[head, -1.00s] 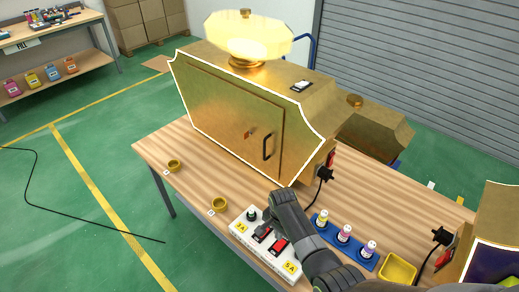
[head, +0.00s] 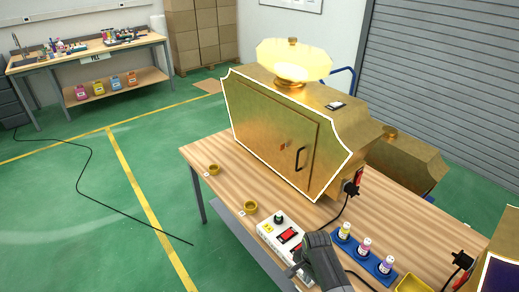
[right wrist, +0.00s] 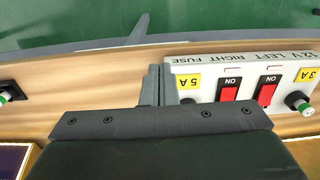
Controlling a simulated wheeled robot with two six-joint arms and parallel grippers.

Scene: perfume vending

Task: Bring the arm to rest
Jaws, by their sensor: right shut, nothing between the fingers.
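My right gripper (head: 291,271) is shut and empty. In the head view it is low at the front edge of the table, over the near right end of the white switch box (head: 265,229). In the right wrist view its fingers (right wrist: 155,85) are together beside the 5 A end of the switch box (right wrist: 187,66). Two red switches, marked ON, show on the box there: one switch (right wrist: 229,90) and the other (right wrist: 267,90). My left gripper is in neither view.
The wooden table (head: 235,178) carries a large gold machine (head: 270,135), a blue tray (head: 357,258) with three small bottles, a yellow bin (head: 412,284) and two small gold rings. Green floor (head: 100,225) is open at left, with a black cable across it.

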